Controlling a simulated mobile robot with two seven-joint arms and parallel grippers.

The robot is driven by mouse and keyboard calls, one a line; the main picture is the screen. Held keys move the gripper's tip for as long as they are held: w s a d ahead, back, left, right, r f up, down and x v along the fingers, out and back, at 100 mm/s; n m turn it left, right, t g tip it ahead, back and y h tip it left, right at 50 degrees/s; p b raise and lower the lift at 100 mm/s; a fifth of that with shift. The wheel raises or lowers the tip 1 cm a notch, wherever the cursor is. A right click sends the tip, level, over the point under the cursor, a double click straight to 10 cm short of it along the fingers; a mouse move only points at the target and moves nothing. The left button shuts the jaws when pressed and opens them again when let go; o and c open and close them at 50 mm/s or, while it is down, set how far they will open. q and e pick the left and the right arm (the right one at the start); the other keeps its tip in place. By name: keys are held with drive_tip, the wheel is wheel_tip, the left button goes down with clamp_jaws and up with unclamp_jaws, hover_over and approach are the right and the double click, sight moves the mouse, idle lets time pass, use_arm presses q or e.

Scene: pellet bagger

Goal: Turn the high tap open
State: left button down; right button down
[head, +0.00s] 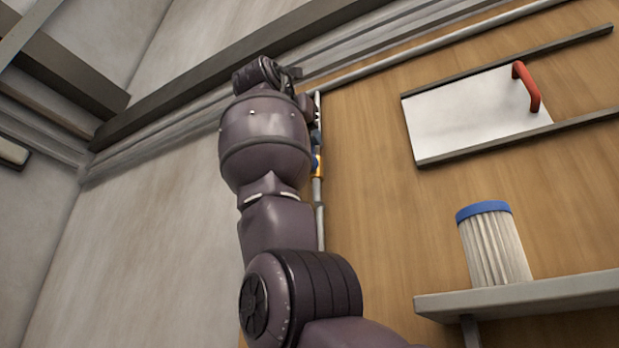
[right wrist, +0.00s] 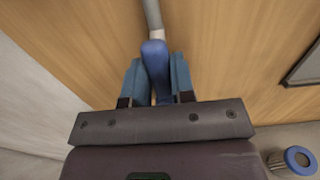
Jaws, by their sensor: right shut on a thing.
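The high tap (head: 318,165) sits on a thin vertical grey pipe (head: 320,228) against the wooden wall; a bit of yellow and blue shows beside my right arm. In the right wrist view its blue handle (right wrist: 154,56) lies between the two blue-grey fingers of my right gripper (right wrist: 156,76), which is shut on it. The pipe (right wrist: 151,14) runs away beyond the handle. In the head view my right arm hides most of the gripper and part of the tap. My left gripper is not in view.
A white sliding plate (head: 470,115) with a red handle (head: 527,87) sits between dark rails on the right. A pleated filter with a blue top (head: 495,245) stands on a grey shelf (head: 530,297) at lower right. A dark beam (head: 180,98) crosses above left.

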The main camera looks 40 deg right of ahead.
idle(0.4)
drive_tip(key=c, duration=1)
unclamp_jaws()
drive_tip(key=shift+o, duration=0.2)
drive_tip(key=b+v, duration=0.1)
drive_tip(key=v, duration=0.9)
drive_tip(key=shift+s+a, duration=0.15)
drive_tip(key=shift+a, duration=0.2)
